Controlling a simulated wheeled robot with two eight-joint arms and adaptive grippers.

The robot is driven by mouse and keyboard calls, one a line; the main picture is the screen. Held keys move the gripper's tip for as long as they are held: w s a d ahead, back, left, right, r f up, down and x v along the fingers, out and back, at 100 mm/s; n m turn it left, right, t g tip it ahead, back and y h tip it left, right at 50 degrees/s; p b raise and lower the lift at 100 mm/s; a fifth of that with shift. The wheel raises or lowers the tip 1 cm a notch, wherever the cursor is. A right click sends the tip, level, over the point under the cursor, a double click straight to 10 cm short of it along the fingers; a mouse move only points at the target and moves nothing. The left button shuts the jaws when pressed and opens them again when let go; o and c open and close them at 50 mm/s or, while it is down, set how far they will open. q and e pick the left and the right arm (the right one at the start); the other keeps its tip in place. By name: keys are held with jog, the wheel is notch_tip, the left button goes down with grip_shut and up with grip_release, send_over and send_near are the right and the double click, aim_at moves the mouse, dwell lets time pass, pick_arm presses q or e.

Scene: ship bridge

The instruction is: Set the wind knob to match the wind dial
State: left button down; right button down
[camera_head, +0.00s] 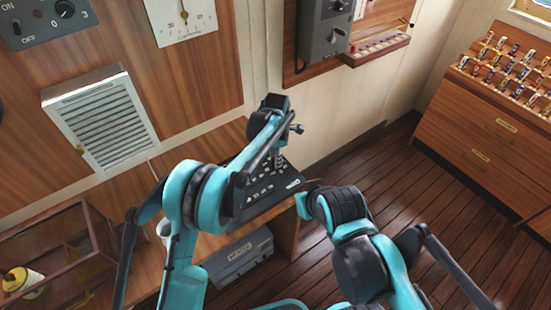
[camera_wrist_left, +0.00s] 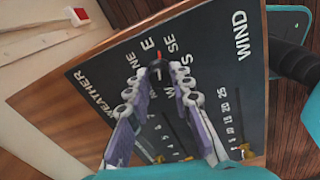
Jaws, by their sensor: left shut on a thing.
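The black console panel (camera_head: 262,190) lies on the wooden desk in the head view. In the left wrist view the panel (camera_wrist_left: 225,65) carries the words WEATHER and WIND. The wind knob (camera_wrist_left: 158,70), dark with a red mark, sits among compass letters; the red mark is near the E. My left gripper (camera_head: 279,163) is over the panel; in the left wrist view its fingertips (camera_wrist_left: 158,85) are shut on the knob from both sides, partly hiding it and the letters. A white dial (camera_head: 183,20) with a needle is on the wall; its lettering is too small to identify it.
Yellow-tipped sliders (camera_wrist_left: 247,152) with number scales sit lower on the panel. A louvred vent (camera_head: 103,118) and a grey wall box (camera_head: 325,35) are on the walls. A glass case (camera_head: 60,250) stands at left. Wooden floor (camera_head: 400,185) is clear to the right.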

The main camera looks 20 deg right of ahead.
pick_arm(q)
jog(key=shift+n, duration=1.9)
jog(key=c, duration=1.3)
grip_release()
jog(key=shift+r, duration=0.15)
notch_tip(320, 180, up, 12)
jog(key=shift+s+d+f, duration=0.1)
jog(key=shift+f, duration=0.05)
